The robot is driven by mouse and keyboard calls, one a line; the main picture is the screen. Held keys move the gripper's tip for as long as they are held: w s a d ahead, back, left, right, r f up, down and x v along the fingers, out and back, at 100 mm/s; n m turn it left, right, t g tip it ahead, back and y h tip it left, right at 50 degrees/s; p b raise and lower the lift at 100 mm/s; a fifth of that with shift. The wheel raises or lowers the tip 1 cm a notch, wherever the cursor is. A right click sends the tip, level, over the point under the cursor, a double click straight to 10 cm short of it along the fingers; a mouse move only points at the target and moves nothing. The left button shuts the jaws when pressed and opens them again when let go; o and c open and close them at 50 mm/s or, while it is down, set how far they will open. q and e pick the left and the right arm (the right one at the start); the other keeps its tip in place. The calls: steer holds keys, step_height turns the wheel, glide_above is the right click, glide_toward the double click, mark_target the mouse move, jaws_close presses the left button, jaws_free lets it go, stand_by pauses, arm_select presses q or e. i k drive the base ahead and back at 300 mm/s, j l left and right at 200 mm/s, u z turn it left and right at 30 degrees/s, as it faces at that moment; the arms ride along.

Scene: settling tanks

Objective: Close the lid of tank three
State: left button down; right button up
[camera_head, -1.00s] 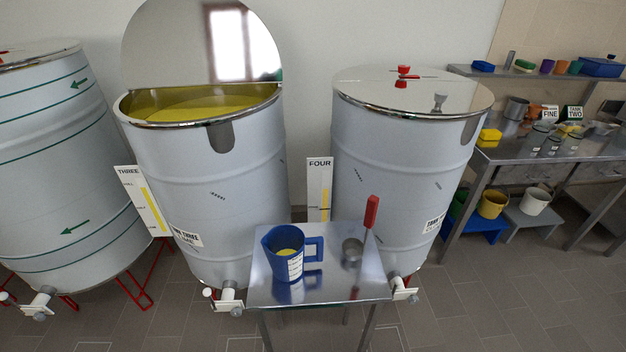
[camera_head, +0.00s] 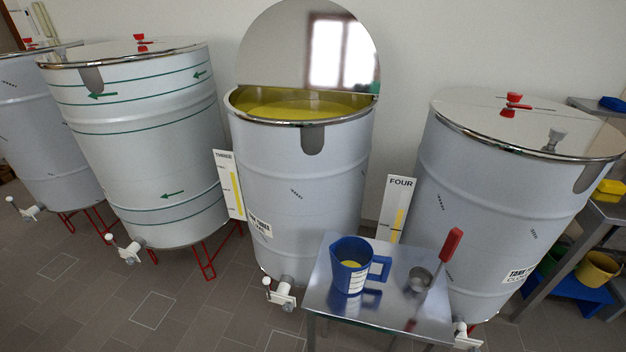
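Tank three (camera_head: 300,180) is a light grey drum near the middle of the head view, labelled TANK THREE. Its mirror-like lid (camera_head: 295,50) is raised upright along the back of the rim. Yellow liquid (camera_head: 300,104) shows inside, near the top. A gauge board (camera_head: 229,184) marked THREE stands at its left side. Neither of my grippers is in view.
A small metal table (camera_head: 375,305) stands in front of tank three, holding a blue jug (camera_head: 350,268) and a red-handled ladle (camera_head: 445,250). Tank four (camera_head: 500,190), lid shut, stands to the right. A green-striped tank (camera_head: 150,130) stands left. Floor is clear at lower left.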

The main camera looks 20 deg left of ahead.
mark_target(315, 44)
steer(key=i+j+z, duration=0.1)
steer(key=j+z, duration=0.55)
steer(key=z, duration=0.15)
steer(key=j+z, duration=0.4)
steer(key=i+l, duration=0.05)
